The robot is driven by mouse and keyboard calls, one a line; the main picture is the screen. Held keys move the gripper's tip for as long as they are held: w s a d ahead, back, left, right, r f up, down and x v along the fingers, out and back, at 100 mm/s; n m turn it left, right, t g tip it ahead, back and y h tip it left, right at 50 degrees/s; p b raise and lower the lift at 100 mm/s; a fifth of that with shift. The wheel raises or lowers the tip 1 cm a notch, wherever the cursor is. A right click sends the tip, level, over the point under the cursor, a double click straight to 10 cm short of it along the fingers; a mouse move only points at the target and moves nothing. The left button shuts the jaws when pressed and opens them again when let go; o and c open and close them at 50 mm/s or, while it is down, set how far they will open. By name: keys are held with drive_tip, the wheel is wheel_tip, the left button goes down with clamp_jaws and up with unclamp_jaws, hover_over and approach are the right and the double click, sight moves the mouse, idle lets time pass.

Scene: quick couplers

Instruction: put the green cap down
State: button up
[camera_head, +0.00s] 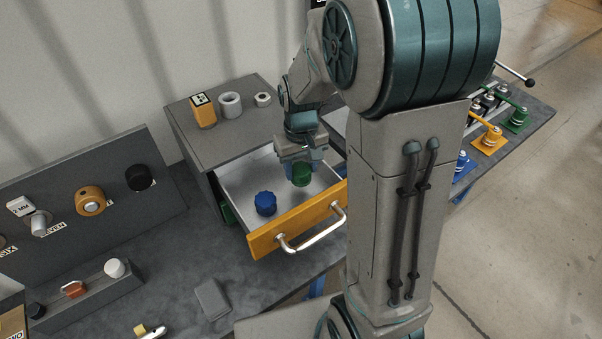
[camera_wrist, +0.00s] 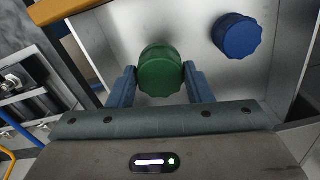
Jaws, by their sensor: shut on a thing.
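The green cap (camera_head: 301,176) is between the fingers of my gripper (camera_head: 299,168), over or inside the open drawer (camera_head: 238,191). In the wrist view the green cap (camera_wrist: 160,72) sits between the two blue-grey fingertips, and my gripper (camera_wrist: 161,84) is shut on it. I cannot tell whether the cap touches the drawer floor. A blue cap (camera_head: 265,203) rests on the drawer floor to the left of the green one. It also shows at the upper right of the wrist view (camera_wrist: 237,36).
The drawer's orange front (camera_head: 298,222) has a metal handle (camera_head: 312,231). An orange block (camera_head: 203,110) and two rings stand on the cabinet top (camera_head: 240,137). A sloped panel (camera_head: 98,205) with fittings stands at the left. Free drawer floor surrounds the blue cap.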

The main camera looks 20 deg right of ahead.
sight(301, 171)
drive_tip(key=shift+f+p, duration=0.4)
drive_tip(key=shift+f, duration=1.6)
drive_tip(key=shift+f, duration=0.25)
drive_tip(key=o, duration=1.1)
drive_tip(key=shift+r, duration=0.1)
drive_tip(key=shift+r, duration=0.1)
